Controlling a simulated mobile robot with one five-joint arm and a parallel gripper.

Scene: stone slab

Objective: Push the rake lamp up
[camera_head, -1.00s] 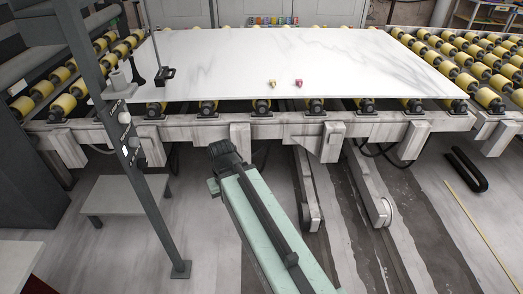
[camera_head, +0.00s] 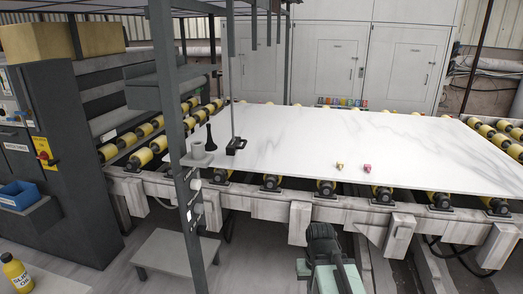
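A thin upright rod (camera_head: 231,80) ends in a small black fitting (camera_head: 236,146) at the left end of the white slab; this may be the rake lamp, but I cannot tell for sure. A dark grey post (camera_head: 168,70) stands in front of it and carries small pale and dark fittings (camera_head: 194,196) low down. My gripper (camera_head: 322,236) shows as a dark shape at the bottom centre, in front of the slab's near edge and well apart from the rod and post. Its fingers are too small and dark to read.
The white slab (camera_head: 340,140) lies on yellow rollers (camera_head: 140,158) and bears two small objects, one yellowish (camera_head: 340,166), one pink (camera_head: 367,169). A low grey table (camera_head: 175,252) is below.

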